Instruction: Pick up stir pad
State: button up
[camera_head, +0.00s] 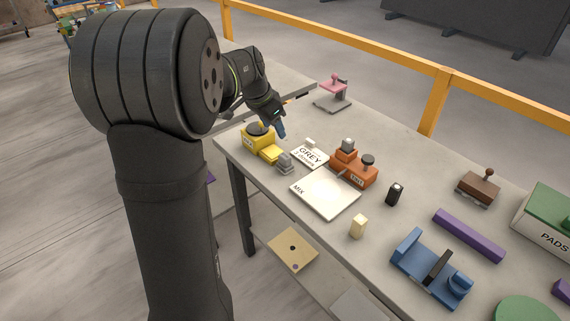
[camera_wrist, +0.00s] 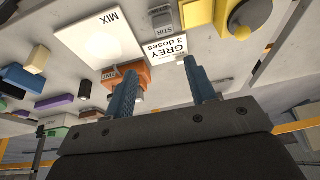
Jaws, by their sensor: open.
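The stir pad (camera_head: 284,163) is a small grey block with a raised grip, standing between the yellow dispenser and the white MIX board. In the wrist view the stir pad (camera_wrist: 161,22) shows the label STIR near the top edge, beyond the GREY card. My gripper (camera_head: 281,129) is above the back left of the slab, behind the stir pad and apart from it. In the wrist view my gripper (camera_wrist: 160,66) has its two blue fingers spread wide with nothing held between them.
A black bottle (camera_head: 395,194), cream block (camera_head: 358,227) and blue holder (camera_head: 430,270) stand farther right. A yellow rail (camera_head: 440,95) runs behind.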

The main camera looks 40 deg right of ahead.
aim_at(283, 157)
jog(key=x, duration=0.9)
jog(key=w+x, duration=0.1)
jog(key=x, duration=0.3)
jog(key=shift+w+a+f, duration=0.15)
jog(key=shift+a+f, duration=0.05)
jog(key=shift+f, duration=0.05)
jog(key=shift+a+x, duration=0.15)
jog(key=shift+x, duration=1.2)
jog(key=shift+a+x, duration=0.15)
jog(key=shift+x, duration=1.2)
jog(key=shift+c, duration=0.2)
jog(key=c, duration=0.6)
